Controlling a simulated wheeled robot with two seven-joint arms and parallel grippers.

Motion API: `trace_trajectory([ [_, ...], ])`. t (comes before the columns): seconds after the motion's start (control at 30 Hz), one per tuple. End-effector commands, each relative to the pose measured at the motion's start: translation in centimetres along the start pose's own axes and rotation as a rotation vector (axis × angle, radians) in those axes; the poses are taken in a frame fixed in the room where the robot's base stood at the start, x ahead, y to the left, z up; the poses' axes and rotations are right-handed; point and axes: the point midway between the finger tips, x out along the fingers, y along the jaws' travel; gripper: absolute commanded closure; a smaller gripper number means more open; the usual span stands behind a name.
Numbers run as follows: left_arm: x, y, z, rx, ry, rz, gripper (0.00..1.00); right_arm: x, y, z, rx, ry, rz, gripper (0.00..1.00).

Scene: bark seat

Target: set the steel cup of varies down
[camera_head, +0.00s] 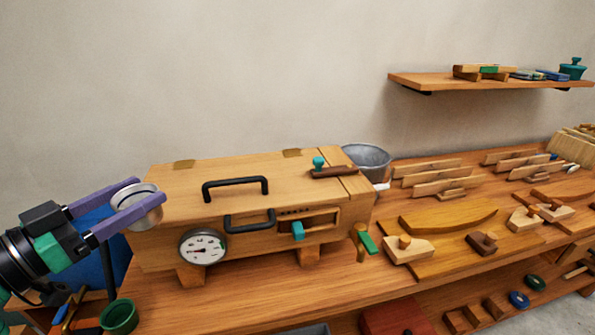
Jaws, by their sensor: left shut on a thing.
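A round steel cup (146,212) is held between the purple fingers of my left gripper (137,205) at the left of the head view. The gripper is shut on it, beside the left end of the wooden box and above the floor side of the bench's left end. The cup's contents are too small to tell. My right gripper is out of view.
A wooden box (228,185) with black handles and a dial (203,247) stands on the bench (240,300). A grey metal bucket (367,160) stands behind it. Wooden tools crowd the bench's right side. A green pot (119,316) sits low at left. A wall shelf (480,82) hangs at right.

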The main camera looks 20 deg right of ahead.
Motion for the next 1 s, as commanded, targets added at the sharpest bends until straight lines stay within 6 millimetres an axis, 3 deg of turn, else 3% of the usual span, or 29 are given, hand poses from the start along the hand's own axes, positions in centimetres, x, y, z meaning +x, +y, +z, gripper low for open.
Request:
trace_trajectory([
  [0.27, 0.0, 0.1, 0.7, -0.002, 0.000, 0.001, 0.83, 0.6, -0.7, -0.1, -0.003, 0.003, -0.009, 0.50],
  [0.47, 0.1, 0.0, 6.5, -0.005, 0.003, 0.000, 0.83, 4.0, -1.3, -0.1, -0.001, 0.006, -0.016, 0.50],
  [1.0, 0.1, -0.1, 18.5, -0.006, 0.000, -0.002, 0.83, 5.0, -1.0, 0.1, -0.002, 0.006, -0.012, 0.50],
])
